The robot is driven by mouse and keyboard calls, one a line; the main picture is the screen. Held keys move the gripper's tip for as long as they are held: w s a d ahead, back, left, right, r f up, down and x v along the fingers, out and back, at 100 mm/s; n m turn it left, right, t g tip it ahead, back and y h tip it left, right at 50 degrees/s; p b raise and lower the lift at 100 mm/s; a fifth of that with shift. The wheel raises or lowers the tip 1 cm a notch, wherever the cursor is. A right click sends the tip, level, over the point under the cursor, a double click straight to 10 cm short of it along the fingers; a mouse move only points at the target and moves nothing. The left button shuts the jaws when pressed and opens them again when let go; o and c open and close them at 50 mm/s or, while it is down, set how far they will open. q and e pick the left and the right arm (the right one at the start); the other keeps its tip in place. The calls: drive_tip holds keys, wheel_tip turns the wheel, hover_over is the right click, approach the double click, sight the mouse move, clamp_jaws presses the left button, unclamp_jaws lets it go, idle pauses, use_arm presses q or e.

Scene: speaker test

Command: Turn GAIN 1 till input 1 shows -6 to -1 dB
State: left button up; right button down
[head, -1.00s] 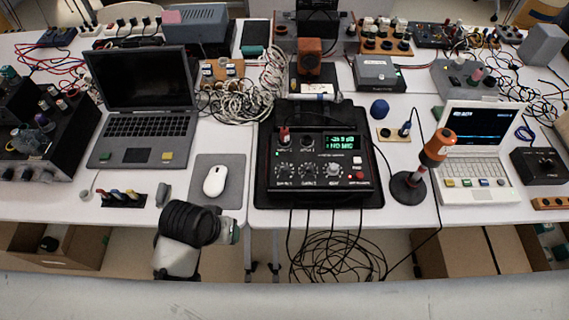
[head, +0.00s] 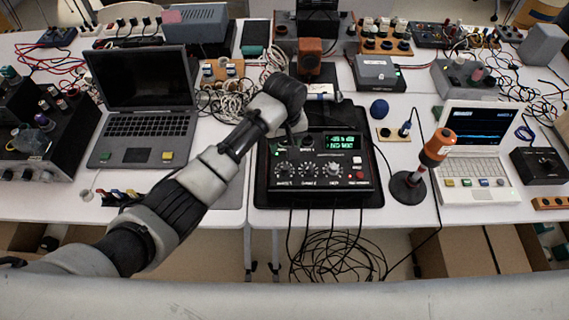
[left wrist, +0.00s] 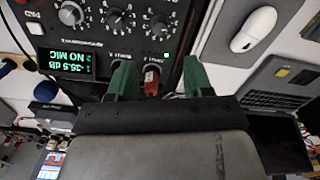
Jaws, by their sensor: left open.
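The black audio interface (head: 318,190) lies in front of me. Its GAIN 1 knob (head: 284,170) is the left one in the lower row, and it also shows in the left wrist view (left wrist: 160,25). The green display (left wrist: 66,62) seems to read -35.5 dB, with 2 NO MIC below. My left gripper (head: 297,138) is over the interface's back left, pointing down. In the left wrist view its green fingers (left wrist: 156,70) are open on either side of a red plug (left wrist: 151,82) at the input sockets, apart from the knob. My right gripper is out of view.
An orange-headed microphone (head: 438,146) stands right of the interface, with a white laptop (head: 480,178) beyond it. A grey laptop (head: 140,125) is at the left. A white mouse (left wrist: 253,29) lies beside the interface. Cables hang below the front edge.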

sight(285, 166)
use_arm(q)
wheel_tip(285, 166, down, 10)
drive_tip(key=shift+f, duration=0.2)
drive_tip(key=shift+c, duration=0.2)
drive_tip(key=c, duration=0.9)
